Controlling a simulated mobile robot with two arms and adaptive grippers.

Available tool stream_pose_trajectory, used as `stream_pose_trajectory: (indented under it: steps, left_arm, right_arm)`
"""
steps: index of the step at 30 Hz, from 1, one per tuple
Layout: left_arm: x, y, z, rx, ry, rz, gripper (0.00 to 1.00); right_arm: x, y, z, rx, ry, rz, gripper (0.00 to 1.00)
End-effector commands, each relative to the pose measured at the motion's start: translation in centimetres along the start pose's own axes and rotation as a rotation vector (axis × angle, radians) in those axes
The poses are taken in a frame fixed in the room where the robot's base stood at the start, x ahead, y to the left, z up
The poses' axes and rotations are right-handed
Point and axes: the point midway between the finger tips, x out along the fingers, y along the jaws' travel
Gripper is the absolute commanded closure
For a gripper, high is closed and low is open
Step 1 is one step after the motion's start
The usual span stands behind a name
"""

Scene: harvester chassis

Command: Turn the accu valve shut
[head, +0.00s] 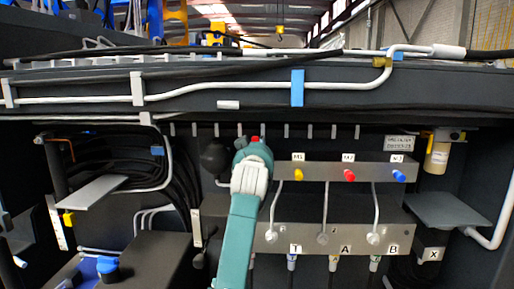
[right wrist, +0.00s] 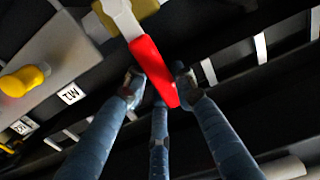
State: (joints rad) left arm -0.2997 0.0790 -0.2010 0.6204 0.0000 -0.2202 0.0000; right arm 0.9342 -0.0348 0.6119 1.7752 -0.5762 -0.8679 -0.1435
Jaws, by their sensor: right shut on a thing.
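The accu valve's red lever (right wrist: 152,70) shows in the right wrist view, slanting from a pale stem at the top down to the right. A yellowish valve body (right wrist: 128,14) is at its upper end. My right gripper (right wrist: 158,84) is shut on the lever, with its blue fingers on either side of the lever's lower part. In the head view my right gripper (head: 254,154) reaches up from below to the left end of the upper manifold plate. Only a small red tip (head: 255,138) shows above it; the rest of the valve is hidden. My left gripper cannot be made out.
The manifold plate (head: 322,171) carries yellow, red and blue caps (head: 398,176). Below it, a second plate (head: 270,250) has pipes and hose fittings. A black ball-shaped part (head: 214,156) sits close left of the gripper. Black hoses (head: 178,170) hang farther left.

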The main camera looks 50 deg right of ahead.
Motion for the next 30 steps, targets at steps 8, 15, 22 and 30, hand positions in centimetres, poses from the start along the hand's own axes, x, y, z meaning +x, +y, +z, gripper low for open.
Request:
stream_pose_trajectory:
  steps: [8, 15, 22, 30]
  left_arm:
    - [0.0, 0.0, 0.0, 0.000, 0.000, 0.000, 1.00]
    - [0.0, -0.1, 0.3, -0.001, -0.003, -0.002, 1.00]
    - [0.0, -0.1, 0.1, -0.001, -0.001, -0.001, 1.00]
    - [0.0, -0.1, 0.1, -0.001, -0.001, -0.001, 1.00]
  right_arm:
    - [0.0, 0.1, -0.3, 0.007, 0.006, 0.000, 0.64]
    - [-0.5, -0.1, -0.1, 0.004, 0.003, -0.001, 0.64]
    - [-4.5, -0.1, -0.1, 0.005, 0.004, -0.001, 0.64]
    - [-9.8, 0.0, -0.1, 0.007, 0.003, -0.001, 0.64]
